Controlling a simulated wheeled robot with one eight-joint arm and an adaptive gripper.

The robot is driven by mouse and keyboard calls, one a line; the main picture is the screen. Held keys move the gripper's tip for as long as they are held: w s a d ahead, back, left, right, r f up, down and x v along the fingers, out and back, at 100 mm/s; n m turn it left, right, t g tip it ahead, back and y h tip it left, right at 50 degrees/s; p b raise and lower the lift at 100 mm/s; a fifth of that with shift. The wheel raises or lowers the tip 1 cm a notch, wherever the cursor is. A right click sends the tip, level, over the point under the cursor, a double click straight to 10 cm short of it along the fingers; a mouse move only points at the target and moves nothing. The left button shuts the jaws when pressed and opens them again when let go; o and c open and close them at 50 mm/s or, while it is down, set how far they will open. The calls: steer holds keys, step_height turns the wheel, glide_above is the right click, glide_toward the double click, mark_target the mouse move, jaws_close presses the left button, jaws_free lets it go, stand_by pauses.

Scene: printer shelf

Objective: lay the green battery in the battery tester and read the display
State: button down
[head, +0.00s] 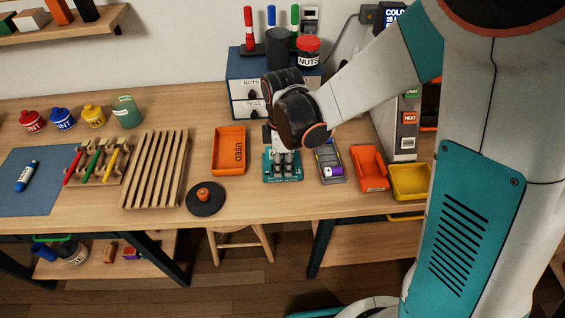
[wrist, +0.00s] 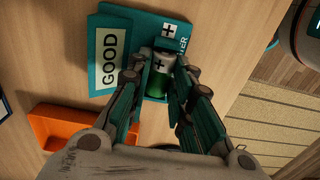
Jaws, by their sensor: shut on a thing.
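The teal battery tester (head: 269,177) lies on the bench below my gripper (head: 284,156). In the wrist view the tester (wrist: 150,22) shows its display (wrist: 108,62), which reads GOOD. The green battery (wrist: 157,82), with a plus mark on its silver end, lies over the tester's slot between my fingers. My gripper (wrist: 161,70) is shut on the battery. The fingers hide the battery's sides, and I cannot tell whether it is fully seated. In the head view my gripper hides most of the tester and the battery.
The orange USED tray (head: 228,150) stands left of the tester. A grey tray (head: 331,178) with a purple and white item, an orange bin (head: 369,168) and a yellow bin (head: 409,181) stand to the right. Drawers (head: 247,98) stand behind. A black disc (head: 206,205) with an orange knob lies front left.

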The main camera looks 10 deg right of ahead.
mark_target(283, 165)
steer(key=c, duration=1.3)
jaws_free()
steer(key=shift+c, duration=0.2)
steer(key=shift+r, duration=0.15)
steer(key=shift+r+p, duration=2.5)
steer(key=shift+r, duration=0.9)
steer(key=shift+w, duration=0.1)
